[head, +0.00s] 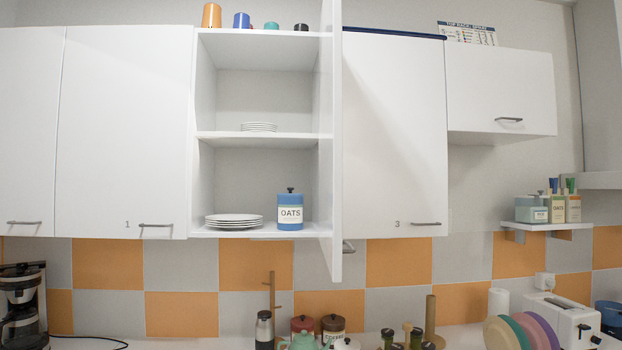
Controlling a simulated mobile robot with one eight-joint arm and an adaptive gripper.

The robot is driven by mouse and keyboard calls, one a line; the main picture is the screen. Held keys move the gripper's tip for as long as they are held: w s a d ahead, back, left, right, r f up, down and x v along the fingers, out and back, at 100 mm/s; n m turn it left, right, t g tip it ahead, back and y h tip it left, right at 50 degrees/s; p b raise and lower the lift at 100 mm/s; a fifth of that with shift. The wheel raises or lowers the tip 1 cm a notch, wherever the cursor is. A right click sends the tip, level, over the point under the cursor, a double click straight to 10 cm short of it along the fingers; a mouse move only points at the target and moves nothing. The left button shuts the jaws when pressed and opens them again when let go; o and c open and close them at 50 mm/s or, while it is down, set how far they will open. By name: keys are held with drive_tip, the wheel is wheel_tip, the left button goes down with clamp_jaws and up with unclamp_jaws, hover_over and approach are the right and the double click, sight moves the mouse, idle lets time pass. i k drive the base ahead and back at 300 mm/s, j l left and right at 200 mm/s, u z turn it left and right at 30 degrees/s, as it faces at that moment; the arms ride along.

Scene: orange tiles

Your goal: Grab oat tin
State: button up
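The oat tin (290,213) is a blue canister with a dark knobbed lid and a white label reading OATS. It stands upright on the bottom shelf of the open wall cupboard (262,137), toward the right side. A stack of white plates (234,221) is on the same shelf, to the left of the tin and apart from it. The cupboard door (337,150) is swung open toward me, just right of the tin. My gripper is not in view.
Small plates (259,127) sit on the middle shelf, and several cups stand on top of the cupboard. The counter below holds a coffee maker (22,300), a teapot (303,341), jars, colored plates (520,332) and a toaster (560,322). A small shelf (546,226) holds containers at right.

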sight(290, 209)
drive_tip(key=k+l+u, duration=0.25)
drive_tip(key=l, duration=0.2)
drive_tip(key=k+l+u, duration=0.25)
drive_tip(key=i, duration=0.55)
drive_tip(key=i+l, duration=0.15)
drive_tip(key=i, duration=0.35)
drive_tip(key=i+j+z, duration=0.3)
drive_tip(key=j, duration=0.25)
